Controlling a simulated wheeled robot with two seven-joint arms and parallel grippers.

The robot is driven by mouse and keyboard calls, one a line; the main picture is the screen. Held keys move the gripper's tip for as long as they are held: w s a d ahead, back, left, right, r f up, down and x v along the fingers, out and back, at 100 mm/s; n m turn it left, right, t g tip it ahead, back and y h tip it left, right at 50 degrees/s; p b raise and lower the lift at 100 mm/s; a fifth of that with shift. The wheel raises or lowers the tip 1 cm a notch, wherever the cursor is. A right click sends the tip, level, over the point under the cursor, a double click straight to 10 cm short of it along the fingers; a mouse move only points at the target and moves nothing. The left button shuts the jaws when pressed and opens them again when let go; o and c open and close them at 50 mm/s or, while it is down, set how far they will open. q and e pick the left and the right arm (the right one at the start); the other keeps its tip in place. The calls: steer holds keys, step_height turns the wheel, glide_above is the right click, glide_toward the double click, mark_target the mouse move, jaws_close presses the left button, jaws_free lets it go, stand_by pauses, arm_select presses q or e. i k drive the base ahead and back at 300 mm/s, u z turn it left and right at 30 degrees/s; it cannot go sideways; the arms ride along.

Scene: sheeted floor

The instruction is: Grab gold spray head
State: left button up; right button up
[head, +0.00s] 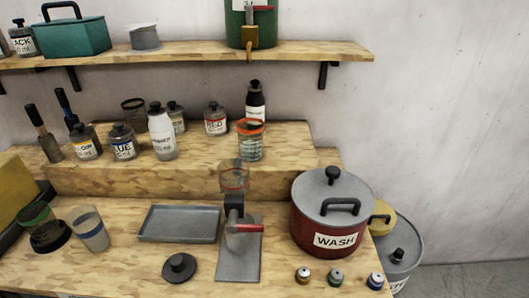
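Three small spray heads stand in a row on the front right of the wooden bench. The one with a gold-brown band (303,276) is the leftmost, in front of the red pot. The green-banded spray head (336,278) is beside it, and the blue-banded one (375,281) is farthest right. The three stand apart, and nothing covers the gold one. Neither of my grippers shows in the head view.
A red pot (318,236) marked WASH stands behind the spray heads. To the left are a black round lid (179,268), a grey plate (239,268) with an upright device, and a grey tray (178,224). Bottles stand on the raised step. Bare wood lies around the spray heads.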

mark_target(303, 274)
steer(key=u, duration=0.4)
steer(key=k, duration=1)
steer(key=z, duration=0.6)
steer(key=i, duration=0.7)
steer(key=u, duration=0.2)
